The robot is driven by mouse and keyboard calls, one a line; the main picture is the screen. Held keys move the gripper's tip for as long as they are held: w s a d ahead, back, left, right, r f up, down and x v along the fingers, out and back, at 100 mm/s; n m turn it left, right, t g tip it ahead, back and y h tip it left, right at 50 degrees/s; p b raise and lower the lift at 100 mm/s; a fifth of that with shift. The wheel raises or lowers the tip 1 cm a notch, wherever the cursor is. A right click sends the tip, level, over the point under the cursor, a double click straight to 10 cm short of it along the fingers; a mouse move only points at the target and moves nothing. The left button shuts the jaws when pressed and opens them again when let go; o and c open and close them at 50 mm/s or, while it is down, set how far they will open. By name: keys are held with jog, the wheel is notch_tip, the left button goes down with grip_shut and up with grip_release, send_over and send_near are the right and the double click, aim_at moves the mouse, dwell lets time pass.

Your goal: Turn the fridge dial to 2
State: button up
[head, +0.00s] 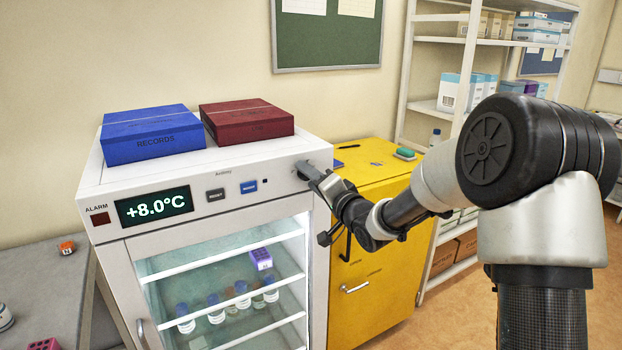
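The white fridge (283,163) stands at the left centre, with a control strip along its upper front. The strip has a display (154,206) reading +8.0°C, a dark button (215,195) and a blue button (249,187). My gripper (306,171) reaches in from the right to the strip's right end. Its tips are at the panel or very close to it. The dial itself and its numbers cannot be made out; the gripper covers that spot. The fingers are too small and dark to tell whether they are open or shut, or touching anything.
A blue records box (150,135) and a dark red box (247,120) lie on the fridge top. A yellow cabinet (375,275) stands close at its right, beneath my arm. White shelving (425,105) is behind. A grey bench (35,280) is at the left.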

jog(key=c, duration=1)
jog(key=shift+c, duration=0.2)
jog(key=shift+f+n+b, duration=0.1)
jog(key=shift+n+b, duration=0.3)
jog(key=shift+b, duration=0.2)
jog(key=shift+n+b, duration=11.45)
jog(key=shift+n, duration=3.05)
jog(key=shift+d, duration=0.1)
